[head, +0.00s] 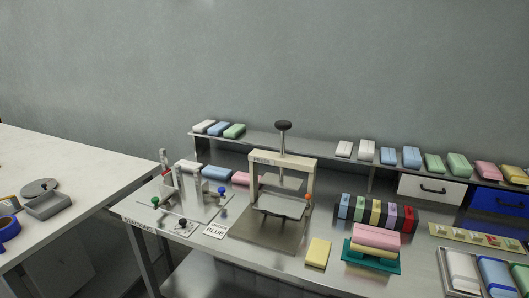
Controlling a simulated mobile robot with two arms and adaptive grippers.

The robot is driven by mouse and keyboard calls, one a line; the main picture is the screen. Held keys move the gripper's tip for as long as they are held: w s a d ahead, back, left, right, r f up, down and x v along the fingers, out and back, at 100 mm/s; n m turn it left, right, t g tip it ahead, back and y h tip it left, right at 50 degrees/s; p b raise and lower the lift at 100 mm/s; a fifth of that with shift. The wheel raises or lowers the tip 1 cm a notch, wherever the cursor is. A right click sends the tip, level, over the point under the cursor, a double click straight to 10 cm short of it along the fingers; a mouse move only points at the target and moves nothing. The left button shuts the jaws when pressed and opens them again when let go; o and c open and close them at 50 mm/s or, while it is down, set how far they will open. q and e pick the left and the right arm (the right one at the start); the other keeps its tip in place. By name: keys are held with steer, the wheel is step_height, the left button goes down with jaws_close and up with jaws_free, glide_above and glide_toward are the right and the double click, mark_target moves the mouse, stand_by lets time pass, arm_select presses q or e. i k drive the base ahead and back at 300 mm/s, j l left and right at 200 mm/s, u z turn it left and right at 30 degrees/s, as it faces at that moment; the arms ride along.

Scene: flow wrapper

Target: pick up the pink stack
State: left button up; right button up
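A pink block (377,236) lies on top of a pale yellow layer (371,260) on a green tray (350,262), right of the press on the metal bench. More pink blocks (488,170) sit at the right end of the raised shelf. Which of these the task calls the pink stack is not certain. Neither of my grippers is in the head view.
Trays (446,268) fill the right. Bare metal shows along the front edge.

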mark_target(373, 236)
steer(key=u, duration=0.65)
steer(key=z, duration=1.4)
